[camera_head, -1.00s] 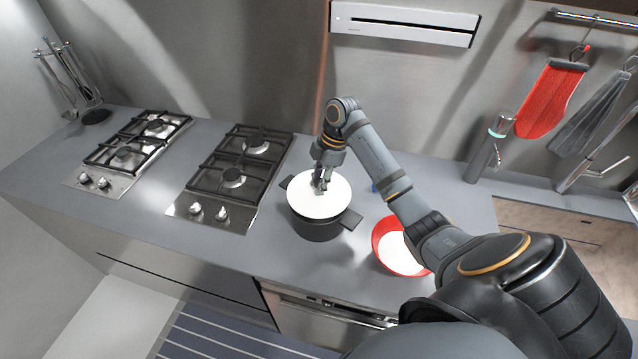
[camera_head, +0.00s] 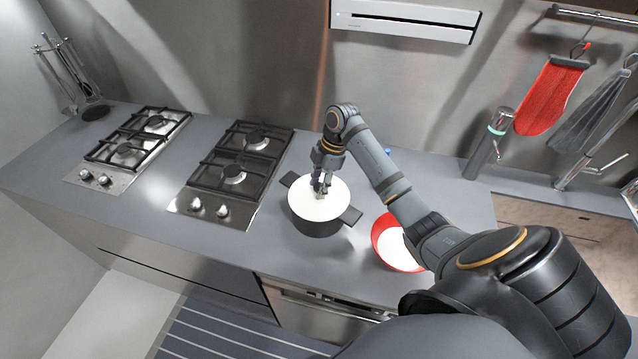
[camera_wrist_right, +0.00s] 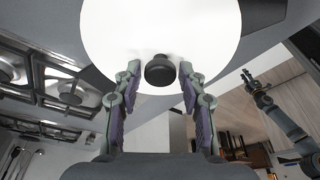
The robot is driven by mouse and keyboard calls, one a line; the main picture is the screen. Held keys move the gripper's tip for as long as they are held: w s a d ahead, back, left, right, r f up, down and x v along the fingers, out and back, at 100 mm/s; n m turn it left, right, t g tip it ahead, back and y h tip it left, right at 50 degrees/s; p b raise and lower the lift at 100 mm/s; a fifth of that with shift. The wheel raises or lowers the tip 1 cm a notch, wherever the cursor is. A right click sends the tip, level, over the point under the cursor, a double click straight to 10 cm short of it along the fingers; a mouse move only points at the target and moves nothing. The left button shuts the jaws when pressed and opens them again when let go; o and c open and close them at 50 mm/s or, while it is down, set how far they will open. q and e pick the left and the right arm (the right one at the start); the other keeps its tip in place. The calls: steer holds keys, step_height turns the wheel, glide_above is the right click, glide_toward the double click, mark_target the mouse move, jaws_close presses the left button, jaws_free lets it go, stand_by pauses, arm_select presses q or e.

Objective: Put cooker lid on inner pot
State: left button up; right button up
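The dark inner pot (camera_head: 316,225) stands upright on the counter, right of the hobs, its two side handles showing. The white round cooker lid (camera_head: 313,206) lies over its mouth and looks level and centred; it also fills the top of the right wrist view (camera_wrist_right: 110,35). My right gripper (camera_head: 321,190) is just above the lid. In the wrist view its fingers (camera_wrist_right: 160,75) are open on either side of the black knob (camera_wrist_right: 160,71), with a gap on each side. My left gripper (camera_wrist_right: 251,82) seems to show small at the right of the wrist view; its opening is unclear.
A red bowl (camera_head: 385,255) with a white inside stands right of the pot, partly behind my right arm. Two gas hobs (camera_head: 230,180) (camera_head: 125,152) are on the left. A grey cylinder (camera_head: 484,155) stands at the back right. The counter in front of the hobs is clear.

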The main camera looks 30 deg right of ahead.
steer(key=shift+o, duration=0.4)
steer(key=shift+r, duration=0.1)
steer(key=shift+r, duration=0.35)
steer(key=b+v, duration=0.2)
steer(key=v, duration=0.3)
steer(key=shift+d+r, duration=0.15)
steer(key=shift+r, duration=0.05)
step_height(320, 180, up, 6)
steer(key=p, duration=0.5)
glide_above(329, 191)
steer(key=shift+r+p, duration=0.35)
steer(key=shift+r, duration=0.1)
steer(key=shift+f, duration=0.1)
